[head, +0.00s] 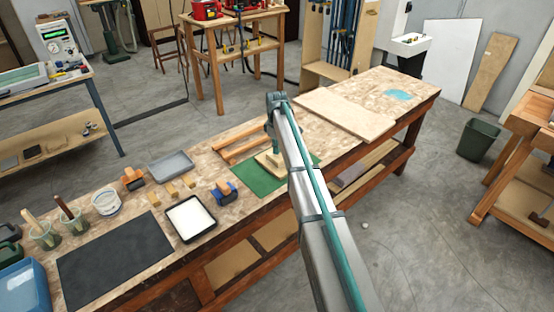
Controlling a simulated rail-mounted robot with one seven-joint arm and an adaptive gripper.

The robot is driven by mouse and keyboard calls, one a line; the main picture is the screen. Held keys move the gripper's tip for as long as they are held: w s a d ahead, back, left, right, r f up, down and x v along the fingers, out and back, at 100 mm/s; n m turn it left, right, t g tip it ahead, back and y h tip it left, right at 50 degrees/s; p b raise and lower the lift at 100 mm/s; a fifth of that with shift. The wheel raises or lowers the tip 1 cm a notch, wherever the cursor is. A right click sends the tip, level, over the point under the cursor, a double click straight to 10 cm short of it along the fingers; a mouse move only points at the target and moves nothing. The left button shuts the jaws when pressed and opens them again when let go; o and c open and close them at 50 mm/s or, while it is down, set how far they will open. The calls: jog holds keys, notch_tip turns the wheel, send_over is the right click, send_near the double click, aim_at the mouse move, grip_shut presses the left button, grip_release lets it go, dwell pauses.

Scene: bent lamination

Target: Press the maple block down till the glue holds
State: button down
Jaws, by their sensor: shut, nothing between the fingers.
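A pale wooden piece (265,161), which looks like the maple block, lies on the green mat (250,182) on the workbench. My arm reaches over the bench from the front and bends down at its far end. My gripper (276,158) points down at the pale wood, shut and with nothing between its fingers. It is small here and partly hidden by my arm. I cannot tell whether its tips touch the wood or hover just above it. My arm also hides the right side of the wood and part of the mat.
Left along the bench lie a blue-handled tool (223,192), a white-filled tray (190,218), a grey tray (170,165), wood strips (180,187) and a dark mat (115,262). A wooden frame (240,145) sits behind the green mat. A board (345,112) lies to the right.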

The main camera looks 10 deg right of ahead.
jog(key=shift+s+f+b, duration=0.15)
jog(key=shift+f+b, duration=0.15)
jog(key=shift+f, duration=0.7)
dwell(1.1)
jog(key=shift+r, duration=0.15)
dwell(5.3)
